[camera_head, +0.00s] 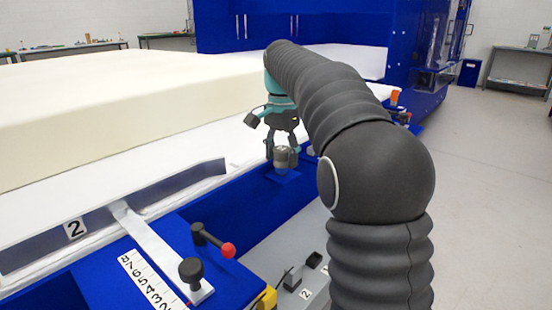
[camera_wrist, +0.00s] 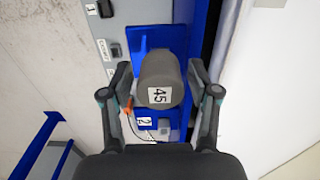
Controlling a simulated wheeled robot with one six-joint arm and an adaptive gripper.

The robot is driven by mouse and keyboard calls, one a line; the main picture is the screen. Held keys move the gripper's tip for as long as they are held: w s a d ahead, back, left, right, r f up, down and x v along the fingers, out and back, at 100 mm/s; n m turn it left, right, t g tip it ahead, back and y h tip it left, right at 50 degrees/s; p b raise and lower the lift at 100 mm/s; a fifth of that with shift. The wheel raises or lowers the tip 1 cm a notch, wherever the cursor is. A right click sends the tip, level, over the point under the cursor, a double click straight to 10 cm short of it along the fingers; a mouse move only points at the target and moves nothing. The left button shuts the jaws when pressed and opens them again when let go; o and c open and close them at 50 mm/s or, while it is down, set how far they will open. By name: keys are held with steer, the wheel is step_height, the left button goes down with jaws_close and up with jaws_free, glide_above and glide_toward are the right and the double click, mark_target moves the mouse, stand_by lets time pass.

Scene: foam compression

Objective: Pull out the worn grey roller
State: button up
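A grey roller (camera_wrist: 161,72), a thick cylinder with a white label "45", stands end-on between my gripper's fingers in the wrist view. In the head view the grey roller (camera_head: 282,155) shows at the fingertips, above a blue plate (camera_head: 284,177) on the machine's side. My gripper (camera_wrist: 160,74) points down with a finger on either side of the roller. Narrow gaps seem to show between the fingers and the roller, so it looks open around it. In the head view my gripper (camera_head: 282,152) partly overlaps the roller. The roller's lower end is hidden.
A large cream foam block (camera_head: 110,105) lies on the white bed at left. A lever with a red knob (camera_head: 229,250), a black knob (camera_head: 191,270) and a number scale (camera_head: 150,284) are at the front. A label "2" (camera_wrist: 144,122) and an orange part (camera_wrist: 128,106) sit near the roller.

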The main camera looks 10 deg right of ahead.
mark_target(281, 149)
jaws_close()
steer(key=shift+r+p, duration=0.95)
steer(key=shift+r, duration=2)
